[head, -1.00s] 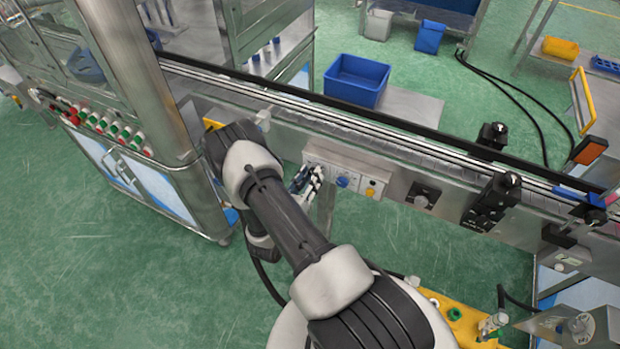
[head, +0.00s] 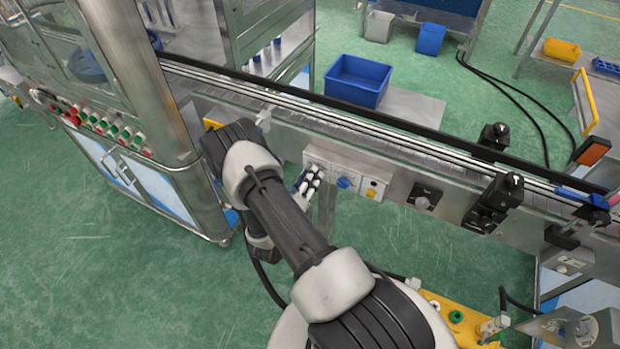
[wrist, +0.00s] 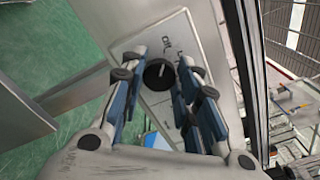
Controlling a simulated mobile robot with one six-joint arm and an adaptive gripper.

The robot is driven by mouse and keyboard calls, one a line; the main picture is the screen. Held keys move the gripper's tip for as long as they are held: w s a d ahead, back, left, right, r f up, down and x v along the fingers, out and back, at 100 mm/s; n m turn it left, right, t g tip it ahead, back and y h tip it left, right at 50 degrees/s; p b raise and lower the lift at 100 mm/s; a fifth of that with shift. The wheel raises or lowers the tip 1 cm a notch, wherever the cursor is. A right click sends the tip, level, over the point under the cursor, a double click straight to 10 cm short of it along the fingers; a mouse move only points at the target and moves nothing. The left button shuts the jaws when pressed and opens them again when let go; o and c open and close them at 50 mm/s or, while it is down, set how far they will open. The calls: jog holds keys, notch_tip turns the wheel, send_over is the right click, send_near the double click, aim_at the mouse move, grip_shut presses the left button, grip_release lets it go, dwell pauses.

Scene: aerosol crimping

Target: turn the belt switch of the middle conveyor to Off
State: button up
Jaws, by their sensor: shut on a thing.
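The switch panel (head: 329,173) is a pale box on the front of the conveyor, with a blue knob (head: 344,183) and a yellow part with a button (head: 372,190). In the wrist view a round black knob (wrist: 158,74) with a pale mark sits on the pale plate (wrist: 185,38), with dark lettering beside it. My gripper (wrist: 164,82) has its fingers on either side of this black knob and is shut on it. In the head view my gripper (head: 308,184) is at the panel's left end and hides the black knob. The knob's exact setting is hard to read.
The conveyor belt (head: 400,139) runs above the panel. A black knob plate (head: 424,198) and black sensor brackets (head: 490,204) are to the right. A steel cabinet with coloured buttons (head: 104,125) stands left. A blue bin (head: 357,80) is behind the belt.

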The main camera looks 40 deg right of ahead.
jog(key=o, duration=1.1)
jog(key=shift+c, duration=0.2)
jog(key=v, duration=1.2)
